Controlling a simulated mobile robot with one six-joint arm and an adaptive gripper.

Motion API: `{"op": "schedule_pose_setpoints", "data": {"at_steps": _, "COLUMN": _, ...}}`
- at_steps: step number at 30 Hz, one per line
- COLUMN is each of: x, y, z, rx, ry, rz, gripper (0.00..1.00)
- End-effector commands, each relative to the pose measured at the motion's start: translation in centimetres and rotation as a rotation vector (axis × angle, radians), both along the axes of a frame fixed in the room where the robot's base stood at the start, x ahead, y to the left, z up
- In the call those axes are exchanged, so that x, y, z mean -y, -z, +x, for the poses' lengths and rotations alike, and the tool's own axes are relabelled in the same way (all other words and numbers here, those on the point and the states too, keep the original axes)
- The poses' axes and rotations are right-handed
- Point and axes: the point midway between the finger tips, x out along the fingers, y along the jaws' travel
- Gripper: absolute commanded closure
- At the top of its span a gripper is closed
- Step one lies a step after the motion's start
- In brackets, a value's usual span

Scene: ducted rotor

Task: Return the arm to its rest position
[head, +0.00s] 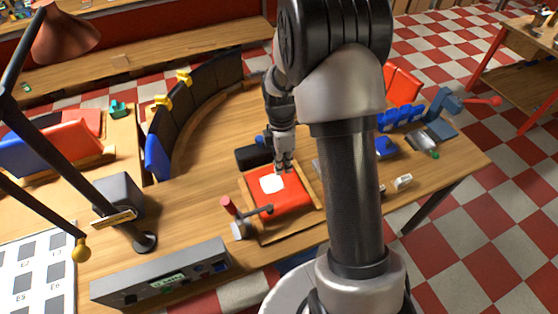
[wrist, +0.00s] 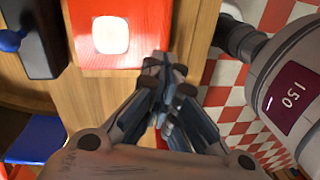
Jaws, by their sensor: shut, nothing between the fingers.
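My gripper (head: 284,166) hangs pointing down over the wooden workbench, at the far edge of a red pad with a white square. In the wrist view my gripper (wrist: 163,70) has its fingertips together with nothing between them. The red pad (head: 291,198) lies in a wooden tray, and the white square (head: 271,184) is on it. In the wrist view the red pad (wrist: 146,47) is just beyond the fingertips. My arm rises in front of the head camera and hides part of the bench behind it.
A grey panel box (head: 160,276) lies at the bench's front left. A dark desk lamp (head: 143,240) stands at left. A red-and-grey handled part (head: 243,220) stands beside the tray. A black box (head: 253,156) sits behind it. Blue parts (head: 400,118) and a blue vise-like tool (head: 441,105) stand right.

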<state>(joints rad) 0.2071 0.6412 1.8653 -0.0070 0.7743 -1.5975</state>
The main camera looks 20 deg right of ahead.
Motion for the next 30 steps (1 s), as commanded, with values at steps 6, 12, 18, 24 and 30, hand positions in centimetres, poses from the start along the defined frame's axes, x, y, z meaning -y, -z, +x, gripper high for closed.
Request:
{"op": "schedule_pose_setpoints", "data": {"at_steps": 6, "x": 0.0, "y": 0.0, "z": 0.0, "rx": 0.000, "ry": 0.001, "rz": 0.000, "gripper": 1.00}}
{"op": "schedule_pose_setpoints", "data": {"at_steps": 12, "x": -0.7, "y": -2.4, "z": -0.3, "rx": 0.041, "ry": 0.090, "rz": -0.021, "gripper": 1.00}}
{"op": "schedule_pose_setpoints", "data": {"at_steps": 18, "x": -2.9, "y": -8.1, "z": -3.0, "rx": 0.148, "ry": 0.362, "rz": -0.052, "gripper": 1.00}}
{"op": "schedule_pose_setpoints", "data": {"at_steps": 24, "x": -5.2, "y": -12.3, "z": -7.6, "rx": 0.257, "ry": 0.665, "rz": -0.042, "gripper": 1.00}}
{"op": "schedule_pose_setpoints", "data": {"at_steps": 30, "x": -7.1, "y": -14.0, "z": -13.3, "rx": 0.353, "ry": 0.970, "rz": 0.016, "gripper": 1.00}}
